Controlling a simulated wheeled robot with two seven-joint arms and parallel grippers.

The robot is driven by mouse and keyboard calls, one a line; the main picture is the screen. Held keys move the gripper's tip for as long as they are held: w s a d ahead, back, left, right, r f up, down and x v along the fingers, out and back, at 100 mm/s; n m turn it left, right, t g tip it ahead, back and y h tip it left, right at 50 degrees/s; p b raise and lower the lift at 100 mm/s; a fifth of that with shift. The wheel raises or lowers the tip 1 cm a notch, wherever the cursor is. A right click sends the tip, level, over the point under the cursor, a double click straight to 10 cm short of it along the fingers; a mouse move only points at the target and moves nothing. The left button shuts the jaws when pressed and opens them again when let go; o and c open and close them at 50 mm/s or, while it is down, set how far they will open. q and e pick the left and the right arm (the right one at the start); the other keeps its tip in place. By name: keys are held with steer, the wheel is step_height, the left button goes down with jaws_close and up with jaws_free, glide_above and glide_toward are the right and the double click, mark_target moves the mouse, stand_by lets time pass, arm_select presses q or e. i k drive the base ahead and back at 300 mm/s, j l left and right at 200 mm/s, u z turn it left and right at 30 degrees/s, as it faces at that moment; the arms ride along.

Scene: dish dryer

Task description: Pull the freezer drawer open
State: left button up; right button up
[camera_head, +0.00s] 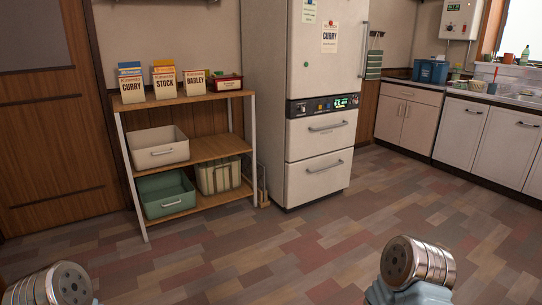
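The white fridge-freezer (268,95) stands against the back wall, just right of the picture's middle. Below its control panel (322,105) are two drawers, an upper drawer (308,133) and a lower freezer drawer (305,180), each with a horizontal bar handle. The lower drawer's handle (326,167) is unobstructed. Both drawers look closed, flush with the front. Only parts of my arms show at the bottom left and bottom right, well in front of the fridge. Neither gripper's fingers are in view.
A wooden shelf (216,147) with bins and boxes stands left of the fridge. White lower cabinets (402,117) and a counter with a sink run along the right. The patterned floor (262,252) before the fridge is clear. A wooden door (45,130) is at the left.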

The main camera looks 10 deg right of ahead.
mark_target(308, 137)
steer(key=i+l+z, duration=0.25)
steer(key=i+z, duration=0.15)
steer(key=i, duration=0.25)
steer(key=i+z, duration=0.45)
steer(key=i, duration=0.25)
steer(key=i+j+z, duration=0.2)
steer(key=i+z, duration=0.2)
steer(key=i, duration=0.3)
steer(key=i+u, duration=0.2)
steer(key=i, duration=0.25)
steer(key=i+l+u, duration=0.2)
steer(key=i, duration=0.2)
steer(key=i+l+u, duration=0.2)
steer(key=i, duration=0.25)
steer(key=i+l+u, duration=0.2)
steer(key=i, duration=0.2)
